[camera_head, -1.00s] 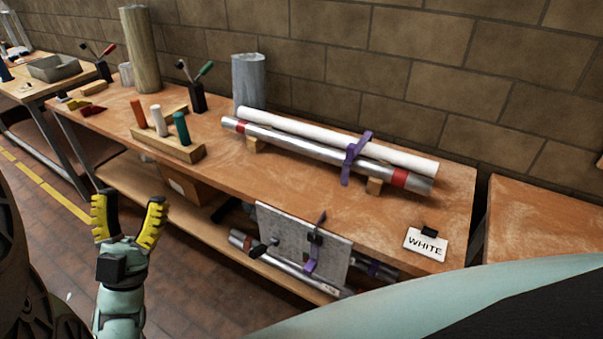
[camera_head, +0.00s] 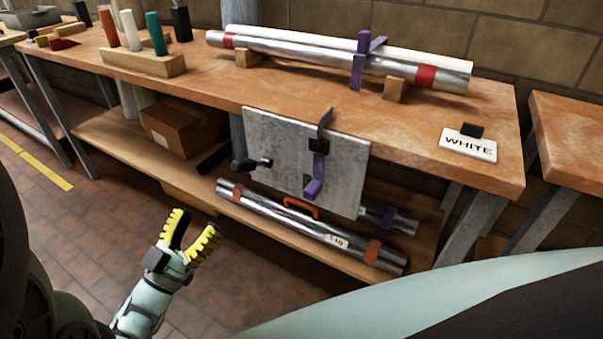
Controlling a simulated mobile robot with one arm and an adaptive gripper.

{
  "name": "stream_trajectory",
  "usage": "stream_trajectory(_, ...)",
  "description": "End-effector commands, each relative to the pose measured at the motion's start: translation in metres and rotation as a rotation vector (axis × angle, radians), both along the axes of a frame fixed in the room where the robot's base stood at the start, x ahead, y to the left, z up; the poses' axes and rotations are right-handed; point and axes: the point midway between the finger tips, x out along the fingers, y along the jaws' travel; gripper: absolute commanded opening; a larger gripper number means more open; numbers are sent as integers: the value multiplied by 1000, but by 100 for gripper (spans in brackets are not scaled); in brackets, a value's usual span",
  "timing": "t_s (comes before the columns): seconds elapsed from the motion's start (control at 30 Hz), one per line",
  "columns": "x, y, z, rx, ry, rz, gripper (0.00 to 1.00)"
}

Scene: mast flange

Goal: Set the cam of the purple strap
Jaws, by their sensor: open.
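A purple strap (camera_head: 358,70) stands around the silver tube (camera_head: 320,56) and the white tube (camera_head: 420,58) on the bench top, near their right half. A second purple strap (camera_head: 319,168) hangs down the front of a grey plate (camera_head: 270,135) at the bench's front edge. It passes through a dark block, probably its buckle or cam (camera_head: 319,146), and its lower end curls outward. My gripper (camera_head: 197,226), with yellow ridged fingers, is open and empty. It is in front of the lower shelf, left of and below the hanging strap, apart from everything.
A silver tube with red bands and an orange handle (camera_head: 300,207) lies on the lower shelf (camera_head: 130,146). The floor left of my gripper is clear.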

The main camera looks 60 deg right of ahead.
Motion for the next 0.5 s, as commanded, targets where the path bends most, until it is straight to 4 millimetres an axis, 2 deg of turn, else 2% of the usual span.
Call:
stream_trajectory(0.03, -2, -2, -9, 6, 4, -11, 55)
stream_trajectory(0.07, -2, -2, -11, 9, 7, -13, 55)
stream_trajectory(0.27, -2, -15, -3, 8, 6, -21, 55)
stream_trajectory(0.5, 2, -58, 15, 5, 4, -19, 55)
